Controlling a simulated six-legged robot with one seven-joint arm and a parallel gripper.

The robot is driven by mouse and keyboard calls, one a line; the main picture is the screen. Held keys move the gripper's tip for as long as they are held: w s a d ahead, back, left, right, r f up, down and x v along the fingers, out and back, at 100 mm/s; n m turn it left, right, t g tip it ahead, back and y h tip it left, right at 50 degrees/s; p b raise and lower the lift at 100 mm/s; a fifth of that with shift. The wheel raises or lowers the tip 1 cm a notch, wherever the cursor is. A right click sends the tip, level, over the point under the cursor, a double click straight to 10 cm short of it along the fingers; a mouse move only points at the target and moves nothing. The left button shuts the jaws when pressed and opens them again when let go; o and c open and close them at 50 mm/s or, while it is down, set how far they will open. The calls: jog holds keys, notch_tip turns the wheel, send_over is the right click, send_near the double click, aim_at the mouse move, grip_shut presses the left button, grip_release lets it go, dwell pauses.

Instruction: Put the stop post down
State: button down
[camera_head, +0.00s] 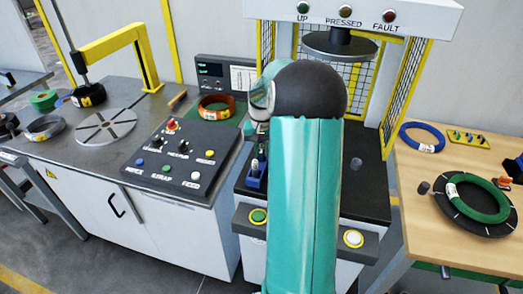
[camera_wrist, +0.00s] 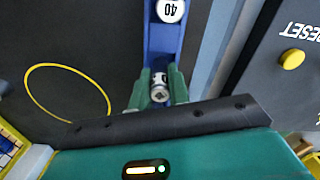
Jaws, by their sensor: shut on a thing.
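The stop post (camera_wrist: 160,93) is a small metallic cylinder between the two green fingers of my gripper (camera_wrist: 160,84). The fingers are closed around it, and its end with a screw-like recess faces the wrist camera. The post is over or in the near end of a blue holder (camera_wrist: 160,42); I cannot tell whether it touches the holder's floor. A second post marked 40 (camera_wrist: 171,10) is in the holder farther up. In the head view the blue holder (camera_head: 256,182) stands on the left part of the black press bed, and my arm covers much of that area.
A yellow circle (camera_wrist: 67,66) is marked on the dark bed, left of the holder. A panel with a yellow RESET button (camera_wrist: 292,58) lies to the right. In the head view a dark cylinder (camera_head: 355,163) stands on the bed, and a wooden table (camera_head: 455,250) holds coils.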

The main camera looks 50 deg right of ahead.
jog(key=shift+f, duration=0.25)
jog(key=shift+f, duration=0.3)
jog(key=shift+w+f, duration=0.1)
jog(key=shift+f, duration=0.05)
jog(key=c, duration=1.3)
grip_release()
